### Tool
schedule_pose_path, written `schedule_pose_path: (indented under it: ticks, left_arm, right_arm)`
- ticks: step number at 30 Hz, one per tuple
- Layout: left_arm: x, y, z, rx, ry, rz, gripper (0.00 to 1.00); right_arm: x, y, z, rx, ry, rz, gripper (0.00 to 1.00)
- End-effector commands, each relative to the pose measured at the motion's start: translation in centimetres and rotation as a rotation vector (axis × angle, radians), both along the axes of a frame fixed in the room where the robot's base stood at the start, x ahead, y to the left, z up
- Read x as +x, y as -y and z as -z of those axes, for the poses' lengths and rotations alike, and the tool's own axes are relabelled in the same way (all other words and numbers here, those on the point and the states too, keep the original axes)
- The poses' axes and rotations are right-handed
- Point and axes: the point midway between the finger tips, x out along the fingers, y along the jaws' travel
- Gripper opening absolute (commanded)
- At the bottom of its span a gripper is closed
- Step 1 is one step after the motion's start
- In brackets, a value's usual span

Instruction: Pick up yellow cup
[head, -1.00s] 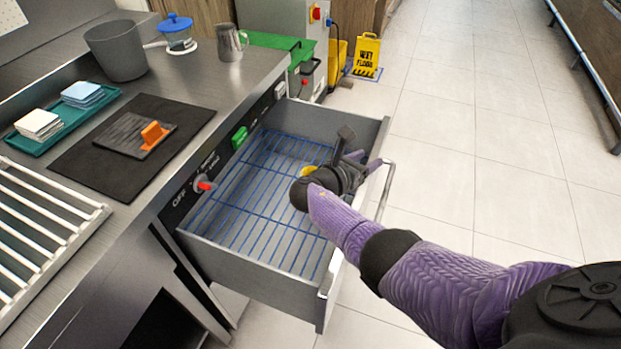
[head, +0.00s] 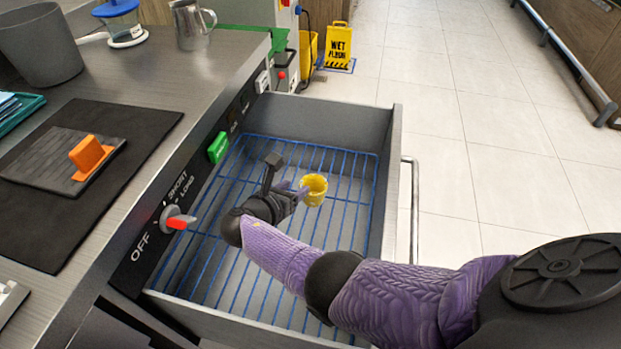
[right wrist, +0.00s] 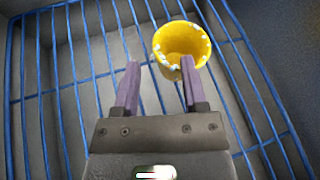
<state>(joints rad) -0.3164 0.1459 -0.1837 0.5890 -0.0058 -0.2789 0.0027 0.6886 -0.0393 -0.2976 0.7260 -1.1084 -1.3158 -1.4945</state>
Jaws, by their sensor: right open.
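The yellow cup (head: 315,188) stands on the blue wire rack inside the open drawer, in its far right part. In the right wrist view the cup (right wrist: 181,42) is just beyond the fingertips, nearer the right finger, with its open top facing the camera. My right gripper (head: 293,192) is inside the drawer, just left of the cup. In the right wrist view my right gripper (right wrist: 158,68) has its two purple fingers apart, with nothing between them but rack wires behind. My left gripper is not in view.
The drawer's front wall (head: 392,180) and handle (head: 409,215) are on the right. The blue rack (head: 215,240) is otherwise bare. The counter holds a grey container (head: 40,45), a metal pitcher (head: 192,25), a black mat (head: 60,225) and an orange-handled press (head: 90,155).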

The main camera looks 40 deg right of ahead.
Motion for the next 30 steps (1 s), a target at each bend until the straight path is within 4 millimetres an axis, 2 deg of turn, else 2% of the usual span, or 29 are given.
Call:
schedule_pose_path:
  ticks: [3, 5, 11, 12, 18, 20, 30]
  left_arm:
    - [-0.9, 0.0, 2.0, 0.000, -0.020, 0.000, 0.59]
    - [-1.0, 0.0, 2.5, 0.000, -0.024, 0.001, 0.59]
    - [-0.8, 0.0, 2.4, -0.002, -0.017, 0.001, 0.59]
    - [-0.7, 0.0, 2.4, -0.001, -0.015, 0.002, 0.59]
    - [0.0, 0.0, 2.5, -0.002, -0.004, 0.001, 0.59]
    - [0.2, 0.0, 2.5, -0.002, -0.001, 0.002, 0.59]
    - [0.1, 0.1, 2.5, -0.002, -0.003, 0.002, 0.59]
  right_arm:
    - [1.1, 1.9, 1.7, -0.002, -0.001, 0.002, 0.55]
    - [1.5, 3.0, 2.0, -0.002, -0.003, 0.003, 0.55]
    - [1.7, 3.5, 1.5, 0.001, -0.001, -0.001, 0.55]
    - [1.7, 3.5, 1.5, 0.001, -0.001, -0.001, 0.53]
    - [1.7, 3.4, 1.5, 0.000, -0.001, -0.001, 0.10]
    - [1.7, 3.4, 1.5, 0.001, -0.001, -0.001, 0.00]
    - [1.7, 3.4, 1.6, 0.001, -0.001, 0.000, 0.00]
